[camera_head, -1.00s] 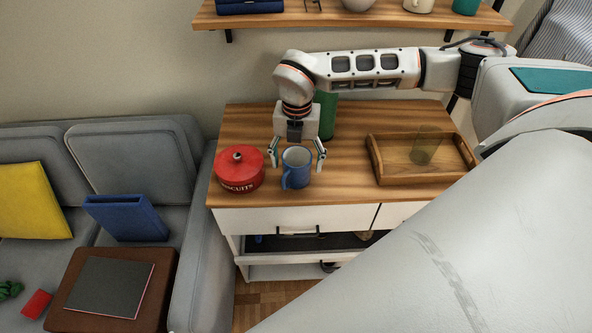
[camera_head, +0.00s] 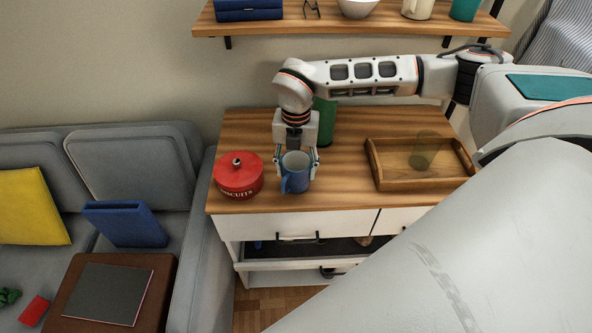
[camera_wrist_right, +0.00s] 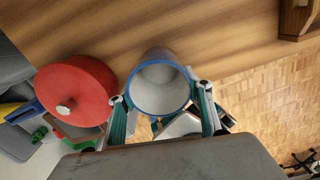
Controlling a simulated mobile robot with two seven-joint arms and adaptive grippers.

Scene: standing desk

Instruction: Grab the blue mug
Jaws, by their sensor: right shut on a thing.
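The blue mug (camera_head: 295,173) stands upright on the wooden top of the cabinet, with its pale inside facing up and its handle toward the front. My right gripper (camera_head: 296,168) reaches down from behind it, with one finger against each side of the mug. In the right wrist view the mug (camera_wrist_right: 160,86) sits between the two fingers of my right gripper (camera_wrist_right: 160,105), which are shut on it. I cannot tell whether the mug is lifted off the wood. My left gripper is not in view.
A red biscuit tin (camera_head: 238,175) stands close to the left of the mug. A wooden tray (camera_head: 420,184) with a translucent green glass (camera_head: 424,152) is to the right. A green cylinder (camera_head: 326,121) stands behind my gripper. A shelf (camera_head: 340,22) hangs above.

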